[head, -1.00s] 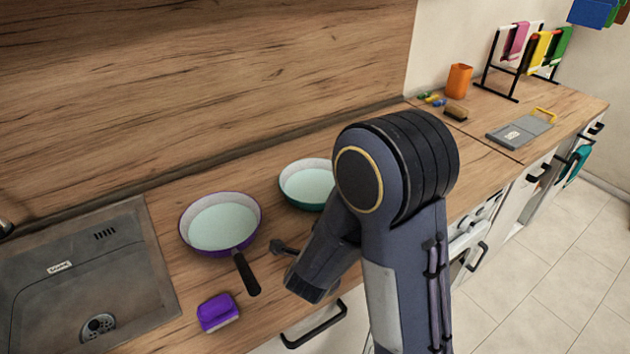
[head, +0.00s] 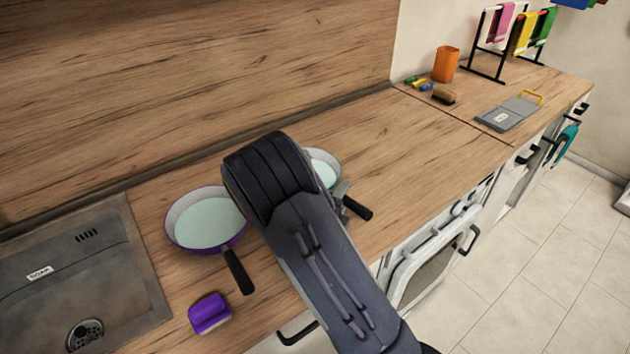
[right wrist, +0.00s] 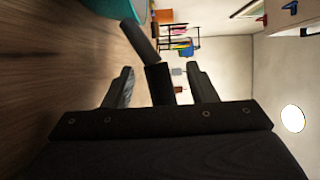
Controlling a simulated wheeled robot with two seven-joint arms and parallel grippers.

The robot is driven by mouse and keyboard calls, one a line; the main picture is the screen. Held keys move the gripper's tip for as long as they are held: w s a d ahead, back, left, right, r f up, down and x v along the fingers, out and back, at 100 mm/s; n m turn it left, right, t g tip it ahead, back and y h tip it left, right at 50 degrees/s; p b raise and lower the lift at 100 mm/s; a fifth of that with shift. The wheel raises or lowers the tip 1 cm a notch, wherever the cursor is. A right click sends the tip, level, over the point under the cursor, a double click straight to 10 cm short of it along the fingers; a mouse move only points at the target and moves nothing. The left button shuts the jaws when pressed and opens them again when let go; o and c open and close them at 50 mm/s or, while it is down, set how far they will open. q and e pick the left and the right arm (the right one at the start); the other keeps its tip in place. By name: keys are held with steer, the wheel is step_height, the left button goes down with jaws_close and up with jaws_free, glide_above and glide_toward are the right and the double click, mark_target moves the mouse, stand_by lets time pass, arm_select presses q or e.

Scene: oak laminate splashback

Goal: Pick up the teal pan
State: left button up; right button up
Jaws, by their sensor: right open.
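The teal pan (head: 326,170) stands on the counter, mostly hidden behind my right arm in the head view. Its black handle (head: 357,208) points toward the counter's front edge. My right gripper (head: 343,197) is open at the handle, largely hidden by my arm. In the right wrist view the teal pan (right wrist: 97,9) shows at the top edge, and its dark handle (right wrist: 138,42) reaches toward the space between the spread fingers of my right gripper (right wrist: 160,72). I cannot tell whether they touch. My left gripper is not in view.
A purple pan (head: 208,222) with a black handle stands left of my arm, behind a purple sponge (head: 209,313). A sink (head: 75,275) is at the far left.

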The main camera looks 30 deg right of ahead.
steer(key=shift+w+d, duration=0.1)
steer(key=shift+d, duration=0.05)
jaws_close()
steer(key=shift+r, duration=0.25)
stand_by(0.5)
